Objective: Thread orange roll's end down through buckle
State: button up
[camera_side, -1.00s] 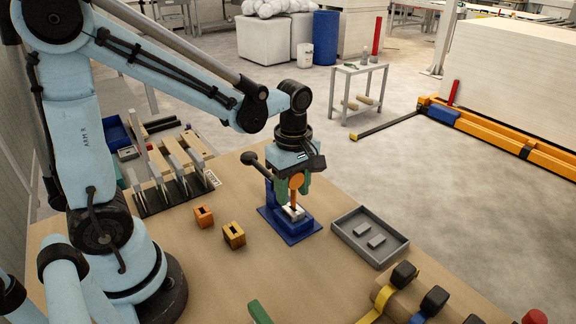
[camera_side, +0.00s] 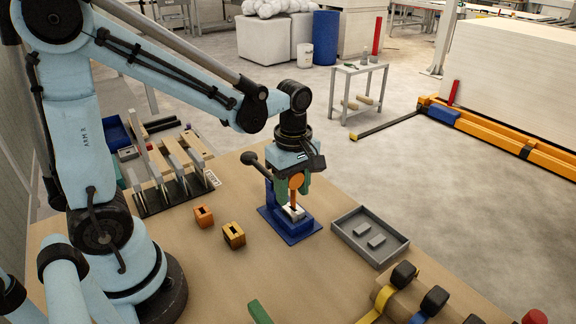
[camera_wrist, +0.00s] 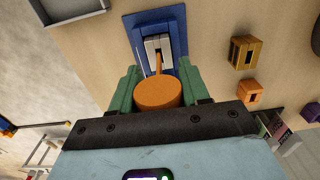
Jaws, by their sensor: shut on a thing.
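My gripper (camera_side: 292,185) has green fingers and is shut on the orange roll (camera_side: 296,181), above the blue press-like fixture (camera_side: 303,234). In the wrist view the orange roll (camera_wrist: 158,93) sits between the two green fingers. Its narrow orange end (camera_wrist: 158,64) points away from the roll to the dark slot of the pale grey buckle (camera_wrist: 151,46). The buckle (camera_side: 293,213) is seated in the blue fixture. The end meets the slot in the wrist view, but I cannot tell how deep it goes.
Two small slotted blocks, one orange (camera_side: 203,216) and one yellow-orange (camera_side: 234,235), stand left of the fixture. A grey tray (camera_side: 345,240) with two grey pieces lies right. A black-handled lever (camera_side: 250,159) rises beside the fixture. Strap rolls (camera_side: 434,300) sit at front right.

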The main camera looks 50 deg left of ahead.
aim_at(293, 205)
jog(key=shift+f, duration=2.1)
jog(key=o, duration=1.1)
jog(key=shift+w, duration=0.1)
jog(key=shift+r, duration=0.1)
jog(key=shift+r, duration=1.9)
jog(key=shift+f, duration=1.95)
jog(key=r, duration=0.7)
jog(key=s+r, duration=0.1)
jog(key=r, duration=0.3)
jog(key=s, duration=1.4)
jog(key=shift+a+f, duration=0.2)
jog(key=shift+f, duration=0.15)
